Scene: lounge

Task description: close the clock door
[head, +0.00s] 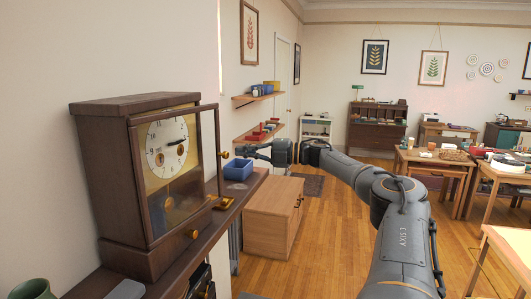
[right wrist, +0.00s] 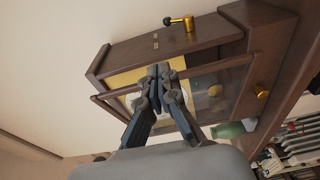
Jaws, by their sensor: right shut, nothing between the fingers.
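A dark wooden clock (head: 105,190) with a white dial (head: 167,146) stands on the shelf at the left of the head view. Its glazed, wood-framed clock door (head: 212,142) stands ajar, its right side swung out from the case, with a brass knob on that edge. My right gripper (head: 241,151) is just right of the door's free edge, fingers shut and empty. In the right wrist view, the closed fingertips (right wrist: 163,76) overlap the door frame (right wrist: 218,65); I cannot tell whether they touch it. My left gripper is not in view.
A blue box (head: 238,171) sits on the dark shelf (head: 205,226) right of the clock, below my right gripper. A green vase (head: 33,290) is at the near left. A light wooden cabinet (head: 268,222) stands beyond the shelf.

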